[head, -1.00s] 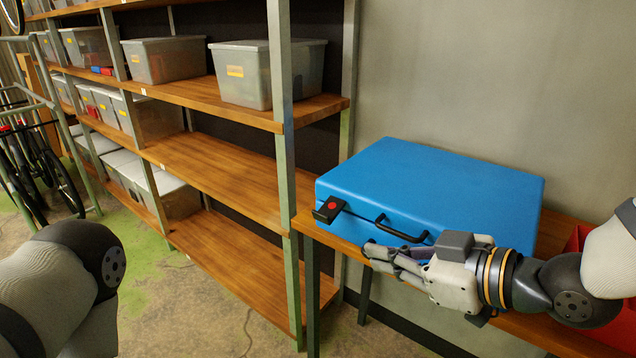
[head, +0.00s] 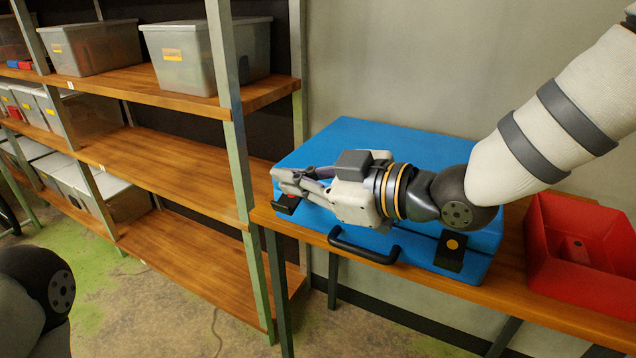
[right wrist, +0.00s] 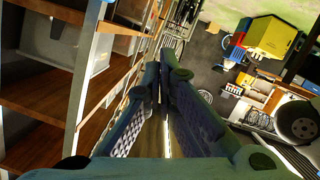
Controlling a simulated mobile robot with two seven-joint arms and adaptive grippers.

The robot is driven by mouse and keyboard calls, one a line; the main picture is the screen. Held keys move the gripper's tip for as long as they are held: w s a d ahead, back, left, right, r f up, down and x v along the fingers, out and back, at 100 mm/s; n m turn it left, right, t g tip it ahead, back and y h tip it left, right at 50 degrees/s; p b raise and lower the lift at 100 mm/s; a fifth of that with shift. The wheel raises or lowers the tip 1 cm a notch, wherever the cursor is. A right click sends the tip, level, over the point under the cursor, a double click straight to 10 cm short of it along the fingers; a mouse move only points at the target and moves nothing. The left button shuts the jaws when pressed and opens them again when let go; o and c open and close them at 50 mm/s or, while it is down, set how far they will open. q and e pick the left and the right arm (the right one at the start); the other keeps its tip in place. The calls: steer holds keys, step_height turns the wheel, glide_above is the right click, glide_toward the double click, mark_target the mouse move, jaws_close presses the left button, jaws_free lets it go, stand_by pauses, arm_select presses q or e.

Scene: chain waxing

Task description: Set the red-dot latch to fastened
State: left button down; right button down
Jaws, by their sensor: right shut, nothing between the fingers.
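The blue case (head: 340,138) lies on the wooden bench with its black handle (head: 362,248) at the front. The red-dot latch (head: 286,207) is a black piece at the case's left front corner. My fingers partly cover it, and I cannot tell its exact angle. My right gripper (head: 279,178) is shut and empty, just above and behind this latch; I cannot tell if it touches. In the right wrist view the fingers (right wrist: 158,85) are close together with nothing between them. An orange-dot latch (head: 450,252) is on the case's right front. My left gripper is out of view.
A red open bin (head: 577,285) stands on the bench (head: 550,312), right of the case. A shelf unit with wooden boards (head: 165,165) and clear boxes (head: 190,58) stands to the left. A grey wall is behind the case.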

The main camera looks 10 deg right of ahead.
mark_target(285, 197)
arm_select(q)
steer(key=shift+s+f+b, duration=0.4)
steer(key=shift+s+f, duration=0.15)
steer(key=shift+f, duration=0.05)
arm_select(e)
steer(key=w+f, duration=0.2)
steer(key=f, duration=0.1)
steer(key=w+a+f, duration=0.1)
steer(key=shift+a+f, duration=0.1)
steer(key=shift+f, duration=0.05)
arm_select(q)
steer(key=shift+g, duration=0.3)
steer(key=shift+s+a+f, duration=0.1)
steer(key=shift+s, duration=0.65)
arm_select(e)
steer(key=shift+s+f+n, duration=0.1)
steer(key=shift+f+n, duration=0.2)
